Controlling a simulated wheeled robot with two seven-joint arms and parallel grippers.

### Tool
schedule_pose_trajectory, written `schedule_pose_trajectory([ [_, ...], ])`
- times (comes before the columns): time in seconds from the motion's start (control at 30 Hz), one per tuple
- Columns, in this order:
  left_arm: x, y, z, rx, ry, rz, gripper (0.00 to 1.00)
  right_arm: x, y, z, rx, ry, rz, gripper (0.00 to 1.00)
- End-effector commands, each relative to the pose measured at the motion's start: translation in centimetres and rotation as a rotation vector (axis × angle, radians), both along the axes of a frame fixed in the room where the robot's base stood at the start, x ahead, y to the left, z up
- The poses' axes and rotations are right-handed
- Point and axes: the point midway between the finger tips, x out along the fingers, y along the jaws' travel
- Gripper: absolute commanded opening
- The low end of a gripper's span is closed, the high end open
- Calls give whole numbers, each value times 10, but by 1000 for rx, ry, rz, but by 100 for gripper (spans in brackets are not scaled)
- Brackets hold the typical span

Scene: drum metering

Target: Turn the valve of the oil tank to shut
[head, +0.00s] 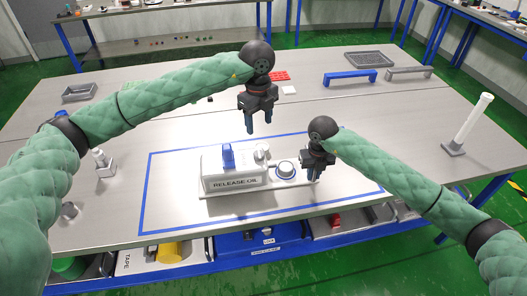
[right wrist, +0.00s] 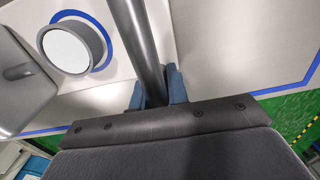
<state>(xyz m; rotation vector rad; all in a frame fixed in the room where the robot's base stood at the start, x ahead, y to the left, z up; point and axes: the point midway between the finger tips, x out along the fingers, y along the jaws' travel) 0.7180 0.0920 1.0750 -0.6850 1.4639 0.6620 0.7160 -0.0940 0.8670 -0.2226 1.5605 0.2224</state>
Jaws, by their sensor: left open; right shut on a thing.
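The oil tank (head: 235,182) is a white box labelled "RELEASE OIL", standing inside a blue outline on the table. An upright blue piece (head: 228,156), which looks like the valve handle, stands on its top. My left gripper (head: 262,130) is open and empty, pointing down above the tank's right rear, right of the blue piece and apart from it. My right gripper (head: 315,176) is right of the tank. In the right wrist view, its blue fingers (right wrist: 158,88) are shut on a dark grey rod (right wrist: 138,45). The rod's far end is out of view.
A round cup (head: 286,170) with a grey rim sits just right of the tank; it also shows in the right wrist view (right wrist: 72,48). A white post (head: 472,122) stands at the right.

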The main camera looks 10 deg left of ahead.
Motion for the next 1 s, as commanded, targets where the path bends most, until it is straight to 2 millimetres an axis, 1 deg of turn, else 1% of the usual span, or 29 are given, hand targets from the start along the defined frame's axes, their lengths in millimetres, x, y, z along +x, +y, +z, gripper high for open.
schedule_pose_trajectory([
  [0.1,-1,2,0,8,2,-136,55,0,0,1,0,-1,-1,0],
  [0.2,-1,2,0,12,4,-225,55,0,0,1,0,-1,-1,0],
  [0.33,-1,3,0,14,4,-294,55,0,0,1,0,-1,-1,0],
  [0.47,-1,3,-5,15,6,-318,55,0,0,1,0,-1,-1,0],
  [0.57,-2,3,-15,14,7,-318,55,0,0,1,0,-1,0,0],
  [0.67,-2,3,-30,14,7,-317,55,0,0,1,0,-1,0,0],
  [1.0,-1,3,-87,15,6,-316,55,0,0,1,0,-1,0,0],
])
